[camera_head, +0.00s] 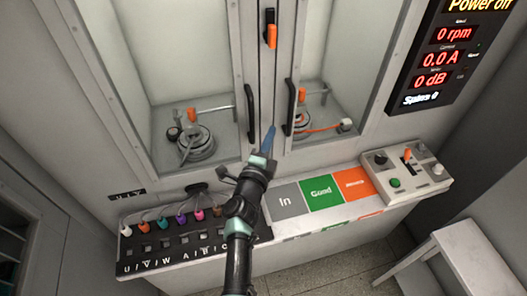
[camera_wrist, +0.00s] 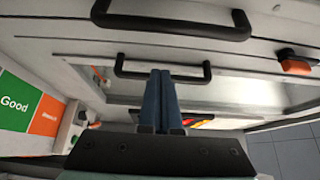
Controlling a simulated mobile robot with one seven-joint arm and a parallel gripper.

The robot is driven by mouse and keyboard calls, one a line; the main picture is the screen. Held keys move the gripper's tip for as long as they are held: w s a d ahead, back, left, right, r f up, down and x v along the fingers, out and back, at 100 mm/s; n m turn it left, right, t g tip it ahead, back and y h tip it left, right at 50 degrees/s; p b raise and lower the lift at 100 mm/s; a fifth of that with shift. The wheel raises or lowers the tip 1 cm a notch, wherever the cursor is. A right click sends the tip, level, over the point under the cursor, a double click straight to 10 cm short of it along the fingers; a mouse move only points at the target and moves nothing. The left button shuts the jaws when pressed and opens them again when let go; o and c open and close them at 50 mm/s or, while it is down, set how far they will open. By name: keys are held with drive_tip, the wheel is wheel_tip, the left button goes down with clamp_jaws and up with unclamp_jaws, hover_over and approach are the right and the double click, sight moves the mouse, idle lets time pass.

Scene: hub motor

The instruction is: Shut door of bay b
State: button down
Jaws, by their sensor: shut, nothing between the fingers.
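Two glazed bay doors stand side by side, and I see no bay letter on either. The left door has a black handle (camera_head: 250,113), which also shows at the top of the wrist view (camera_wrist: 170,22). The right door has its own black handle (camera_head: 289,107), seen lower in the wrist view (camera_wrist: 120,65). My gripper (camera_head: 269,130) is shut and empty, between the two handles in the head view. In the wrist view its blue fingertips (camera_wrist: 160,74) overlap the right door's handle; I cannot tell whether they touch. How far either door stands open is unclear.
An orange-and-black latch (camera_head: 271,32) sits on the post between the doors. Motors stand behind both windows. Below are a connector shelf (camera_head: 165,250), a tray strip marked Good (camera_head: 320,192) and a control box (camera_head: 405,170). A white stool (camera_head: 470,255) is at lower right.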

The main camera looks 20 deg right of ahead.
drive_tip(key=p+v, duration=0.3)
drive_tip(key=v, duration=0.4)
drive_tip(key=shift+s, duration=0.15)
drive_tip(key=shift+a, duration=0.1)
